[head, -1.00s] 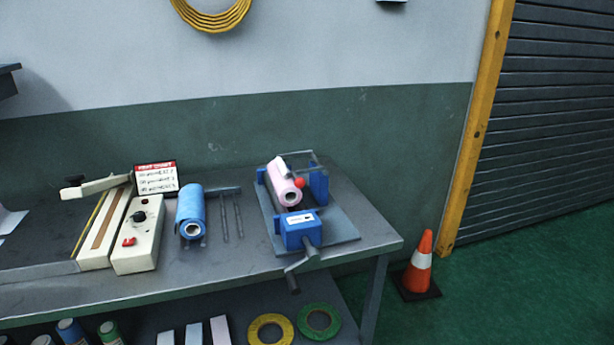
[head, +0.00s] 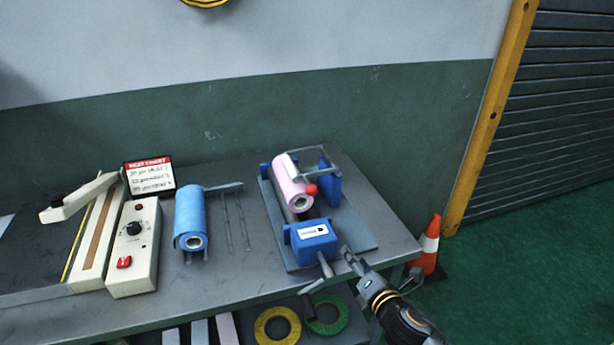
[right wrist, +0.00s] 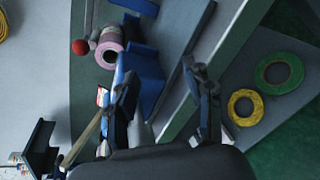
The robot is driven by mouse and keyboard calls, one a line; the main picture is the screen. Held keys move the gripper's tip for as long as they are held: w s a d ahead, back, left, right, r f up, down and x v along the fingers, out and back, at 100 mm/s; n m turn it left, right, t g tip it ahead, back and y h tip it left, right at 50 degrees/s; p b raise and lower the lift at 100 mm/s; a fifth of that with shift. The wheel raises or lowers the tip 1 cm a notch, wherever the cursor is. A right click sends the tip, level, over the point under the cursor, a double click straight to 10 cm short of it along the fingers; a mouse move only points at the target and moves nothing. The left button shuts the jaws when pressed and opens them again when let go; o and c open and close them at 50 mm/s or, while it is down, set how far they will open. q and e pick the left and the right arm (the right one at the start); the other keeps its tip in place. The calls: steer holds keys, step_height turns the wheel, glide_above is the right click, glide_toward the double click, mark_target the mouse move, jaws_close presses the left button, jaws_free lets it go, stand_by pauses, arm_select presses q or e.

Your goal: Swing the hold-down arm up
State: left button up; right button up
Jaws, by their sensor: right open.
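The film tower is a grey base plate (head: 357,232) with blue end blocks (head: 313,243), on the right part of the bench. A pink film roll (head: 291,183) lies in it. The hold-down arm (head: 318,177) is a grey bar frame with a red ball knob (head: 312,190), low beside the roll's top; I cannot tell whether it touches. The knob (right wrist: 80,46) and pink roll (right wrist: 108,52) also show in the right wrist view. My right gripper (head: 352,258) is open and empty, near the tower's front right corner, well short of the knob. My left gripper is out of view.
A crank handle (head: 319,280) sticks out in front of the tower, close to my right gripper. A blue roll (head: 190,218) and a white control box (head: 134,250) stand to the left. An orange cone (head: 428,245) stands beyond the bench's right end.

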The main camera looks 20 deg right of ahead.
mark_target(315, 194)
step_height(315, 194, up, 10)
steer(key=w+a+n+t+y, duration=0.2)
steer(key=w+a+n+y, duration=0.15)
steer(key=n, duration=0.65)
steer(key=shift+n+y, duration=0.25)
steer(key=shift+n, duration=0.15)
steer(key=p+x, duration=0.1)
steer(key=x, duration=0.3)
steer(key=p+x, duration=0.1)
steer(key=x, duration=0.8)
steer(key=shift+w+r+p, duration=0.1)
steer(key=shift+r+p, duration=0.3)
steer(key=shift+c, duration=0.2)
jaws_close()
